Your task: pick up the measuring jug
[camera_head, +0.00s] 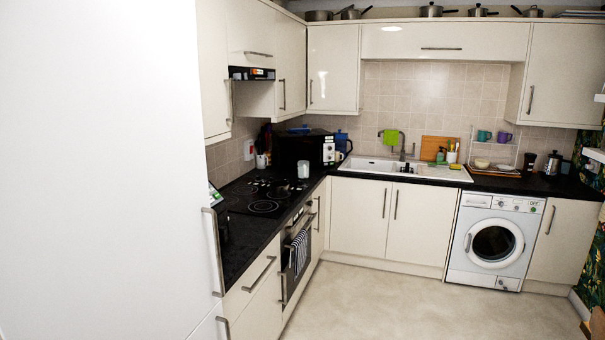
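I cannot pick out the measuring jug for certain at this size. A small pale upright container (303,170) stands on the dark worktop in front of the microwave, and I cannot tell whether it is the jug. A blue jug-like or kettle-like vessel (341,141) stands in the corner just right of the microwave. Neither of my grippers shows in the camera_head view.
A tall white door or panel (100,170) fills the left side. A black hob (262,207) and microwave (297,148) occupy the left worktop. A sink (385,166) and washing machine (494,241) line the back. Pans (432,10) sit atop the cupboards. The floor (400,305) is clear.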

